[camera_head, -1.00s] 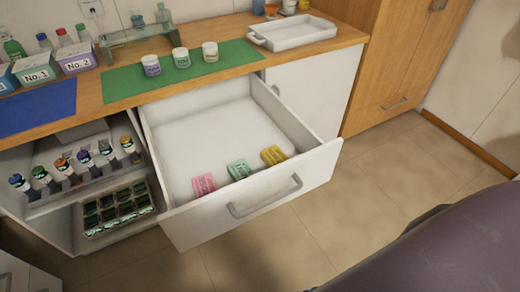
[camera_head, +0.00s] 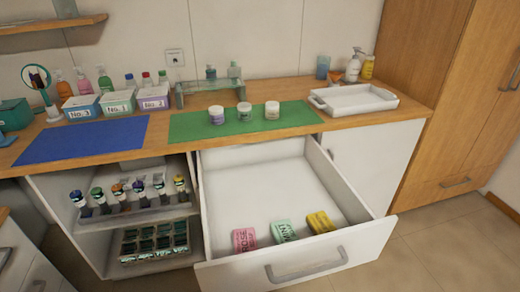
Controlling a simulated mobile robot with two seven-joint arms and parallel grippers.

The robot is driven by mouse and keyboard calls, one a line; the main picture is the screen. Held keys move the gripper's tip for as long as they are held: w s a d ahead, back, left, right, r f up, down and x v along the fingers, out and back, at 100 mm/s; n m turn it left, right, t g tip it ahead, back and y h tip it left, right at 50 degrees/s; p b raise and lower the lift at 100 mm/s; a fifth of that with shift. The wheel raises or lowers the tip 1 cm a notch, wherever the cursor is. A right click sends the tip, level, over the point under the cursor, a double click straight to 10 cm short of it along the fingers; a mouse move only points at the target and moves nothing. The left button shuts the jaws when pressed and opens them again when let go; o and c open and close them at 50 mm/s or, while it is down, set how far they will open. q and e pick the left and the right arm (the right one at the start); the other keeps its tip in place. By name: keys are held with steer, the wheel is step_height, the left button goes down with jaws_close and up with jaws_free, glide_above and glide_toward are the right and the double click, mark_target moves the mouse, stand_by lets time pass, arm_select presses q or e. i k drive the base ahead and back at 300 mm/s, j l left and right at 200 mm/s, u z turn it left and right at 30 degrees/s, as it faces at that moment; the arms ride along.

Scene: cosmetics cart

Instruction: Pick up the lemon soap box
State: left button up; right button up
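The yellow soap box (camera_head: 320,222), which I take for the lemon one, lies in the open white drawer (camera_head: 262,188) near its front, at the right end of a row. Its label is too small to read. A green box (camera_head: 284,231) marked like "MINT" lies to its left, and a pink box (camera_head: 244,240) marked like "ROSE" lies left of that. The three boxes are apart from each other. Neither of my grippers shows in the head view.
The drawer front with its grey handle (camera_head: 306,268) stands out toward me. A white tray (camera_head: 352,107), a green mat (camera_head: 190,127) with three jars and a blue mat (camera_head: 82,141) are on the counter. Bottles stand on open shelves left of the drawer. Its back is empty.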

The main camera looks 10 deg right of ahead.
mark_target(320, 223)
steer(key=z, duration=0.8)
steer(key=u, duration=0.25)
